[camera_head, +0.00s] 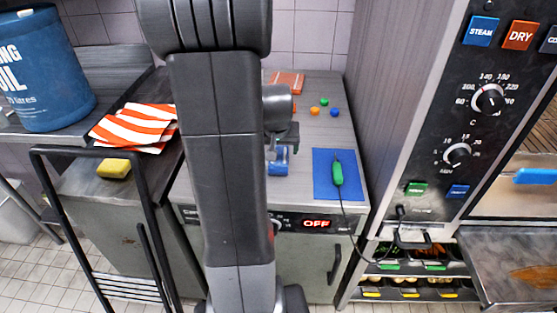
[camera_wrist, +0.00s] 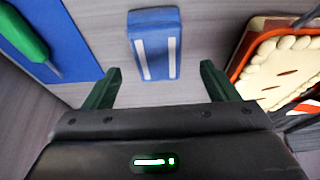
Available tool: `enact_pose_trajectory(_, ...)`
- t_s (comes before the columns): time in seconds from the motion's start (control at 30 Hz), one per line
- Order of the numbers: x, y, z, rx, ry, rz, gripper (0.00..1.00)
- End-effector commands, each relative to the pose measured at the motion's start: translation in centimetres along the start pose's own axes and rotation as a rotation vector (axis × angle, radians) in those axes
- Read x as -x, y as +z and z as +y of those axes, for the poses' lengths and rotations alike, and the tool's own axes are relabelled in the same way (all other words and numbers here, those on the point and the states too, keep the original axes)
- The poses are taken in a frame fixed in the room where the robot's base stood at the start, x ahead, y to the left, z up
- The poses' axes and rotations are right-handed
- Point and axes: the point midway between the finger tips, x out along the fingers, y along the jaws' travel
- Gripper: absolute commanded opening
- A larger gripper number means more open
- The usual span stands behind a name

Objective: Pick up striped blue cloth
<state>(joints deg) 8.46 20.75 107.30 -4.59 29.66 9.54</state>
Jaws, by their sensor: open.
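The striped blue cloth (camera_wrist: 155,47) is a small folded blue block with two white stripes, lying on the grey counter. In the wrist view it lies just beyond my open fingers, roughly centred between them, with nothing held. My gripper (camera_wrist: 159,72) shows its two green fingers spread apart. In the head view my gripper (camera_head: 283,138) is above the counter, and the blue cloth (camera_head: 277,162) shows just below it, partly hidden by my arm.
A blue mat (camera_head: 322,180) with a green corded probe (camera_head: 337,172) lies to the right. An orange dish with a pale crust (camera_wrist: 283,65) is right in the wrist view. Small coloured balls (camera_head: 315,111) lie behind. An orange-striped cloth (camera_head: 135,127) and yellow sponge (camera_head: 113,168) are left.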

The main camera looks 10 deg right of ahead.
Motion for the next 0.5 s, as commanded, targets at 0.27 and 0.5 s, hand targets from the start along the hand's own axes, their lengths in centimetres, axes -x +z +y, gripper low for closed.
enact_pose_trajectory(0.27, -1.5, 0.1, 0.1, 0.000, 0.001, -0.003, 0.80)
enact_pose_trajectory(0.5, -4.4, 0.2, 0.3, 0.001, 0.001, -0.003, 0.80)
